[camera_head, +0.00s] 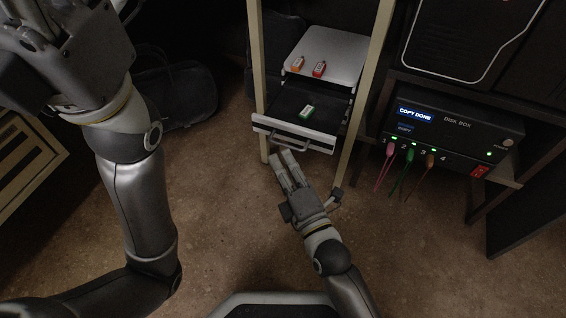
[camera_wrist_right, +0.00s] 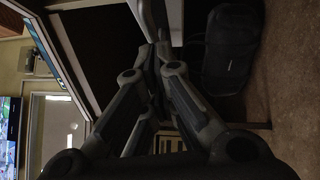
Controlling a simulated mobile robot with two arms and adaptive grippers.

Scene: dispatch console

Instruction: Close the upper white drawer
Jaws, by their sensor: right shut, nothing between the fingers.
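The white drawer (camera_head: 295,134) with a bar handle is pulled out from the small white unit (camera_head: 335,54). A green stick (camera_head: 307,112) lies inside its dark tray. My right gripper (camera_head: 283,156) is shut and empty, its fingertips just below and in front of the drawer front, near the handle. Whether they touch it I cannot tell. The right wrist view also shows the shut fingers (camera_wrist_right: 153,50) close under a dark surface. My left gripper's dark body (camera_head: 60,60) shows at the upper left; its fingertips are not visible.
An orange stick (camera_head: 298,63) and a red stick (camera_head: 319,69) lie on the unit's top. Pale posts (camera_head: 257,60) flank the unit. A disk box (camera_head: 455,132) with several hanging cables stands at right. A dark bag (camera_head: 180,95) lies left. Floor before the drawer is clear.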

